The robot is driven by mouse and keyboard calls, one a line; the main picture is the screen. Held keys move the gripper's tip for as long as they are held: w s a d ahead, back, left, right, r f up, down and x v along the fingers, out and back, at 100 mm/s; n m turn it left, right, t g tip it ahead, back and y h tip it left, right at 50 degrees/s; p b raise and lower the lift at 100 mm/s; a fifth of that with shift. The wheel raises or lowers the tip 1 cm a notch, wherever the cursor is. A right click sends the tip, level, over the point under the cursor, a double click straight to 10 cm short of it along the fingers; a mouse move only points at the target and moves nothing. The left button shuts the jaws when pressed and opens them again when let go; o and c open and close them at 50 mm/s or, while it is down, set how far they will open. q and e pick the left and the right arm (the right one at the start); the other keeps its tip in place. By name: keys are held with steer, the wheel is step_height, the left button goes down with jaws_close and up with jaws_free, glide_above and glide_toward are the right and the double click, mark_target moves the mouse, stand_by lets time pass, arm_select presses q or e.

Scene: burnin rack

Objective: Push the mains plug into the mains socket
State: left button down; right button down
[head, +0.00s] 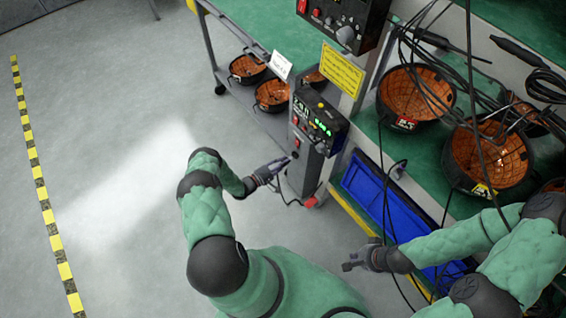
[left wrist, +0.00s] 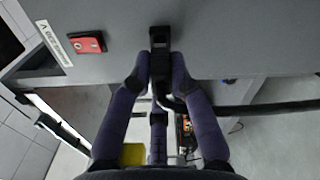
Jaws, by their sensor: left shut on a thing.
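The black mains plug (left wrist: 160,62) is held between the fingertips of my left gripper (left wrist: 160,75), its dark cable running off to the right. The plug's front end is at or very close to the grey panel (left wrist: 235,35). The mains socket is not clearly visible; the plug and fingers cover that spot, and I cannot tell whether the plug has entered it. In the head view my left gripper (head: 284,163) is beside the grey rack post (head: 300,178). My right gripper (head: 352,262) hangs left of the blue bin, with its fingers too small to judge.
A red switch (left wrist: 86,42) sits on the panel left of the plug. The control box (head: 320,120) with green lights is on the post. A blue bin (head: 375,205), black-rimmed orange baskets (head: 418,88) and loose cables fill the right.

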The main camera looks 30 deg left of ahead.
arm_select(q)
steer(key=shift+x, duration=1.1)
steer(key=c, duration=1.1)
jaws_free()
steer(key=shift+o, duration=0.2)
steer(key=v, duration=1.2)
steer(key=shift+f, duration=0.1)
